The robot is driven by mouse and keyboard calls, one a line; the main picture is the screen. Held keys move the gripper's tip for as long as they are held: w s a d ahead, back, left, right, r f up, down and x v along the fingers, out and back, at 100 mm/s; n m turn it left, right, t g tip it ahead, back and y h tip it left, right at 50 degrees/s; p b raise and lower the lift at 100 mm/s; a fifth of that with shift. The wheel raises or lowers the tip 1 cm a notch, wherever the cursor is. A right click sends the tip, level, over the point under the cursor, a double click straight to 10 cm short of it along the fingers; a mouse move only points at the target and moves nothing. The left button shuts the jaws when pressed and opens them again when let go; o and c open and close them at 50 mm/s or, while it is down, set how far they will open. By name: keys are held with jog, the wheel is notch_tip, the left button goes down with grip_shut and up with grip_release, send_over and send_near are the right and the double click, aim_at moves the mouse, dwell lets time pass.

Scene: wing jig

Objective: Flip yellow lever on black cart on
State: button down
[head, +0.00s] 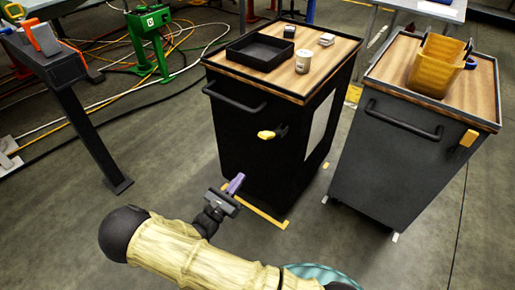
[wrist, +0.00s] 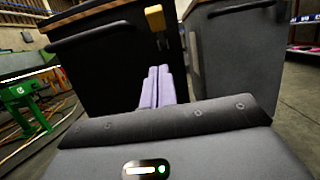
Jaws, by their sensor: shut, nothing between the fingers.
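The black cart (head: 260,148) stands in the middle of the head view, with a wooden top. Its yellow lever (head: 267,134) sticks out on the front face, below and right of the cart's handle. The lever also shows in the wrist view (wrist: 155,18), upper middle. My gripper (head: 235,183) is in front of the cart's lower front, below and left of the lever and apart from it. Its purple fingers (wrist: 158,87) are together with nothing between them, pointing toward the cart face.
A grey cart (head: 400,150) stands close on the right, with its own yellow lever (head: 468,138) and a yellow bin (head: 437,65) on top. The black cart carries a black tray (head: 260,53) and a cup (head: 304,62). A dark metal stand (head: 85,120) is at left. Open floor lies between.

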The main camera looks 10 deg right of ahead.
send_near(272, 134)
notch_tip(272, 134, down, 4)
jog(key=w, duration=0.2)
jog(key=r, duration=0.1)
jog(key=w+d+r, duration=0.2)
jog(key=r, duration=0.1)
jog(key=shift+w+d+b, duration=0.1)
jog(key=shift+d+b, duration=0.05)
jog(key=shift+b, duration=0.25)
jog(key=shift+r, duration=0.15)
jog(key=shift+r+p, duration=0.1)
jog(key=shift+p, duration=0.35)
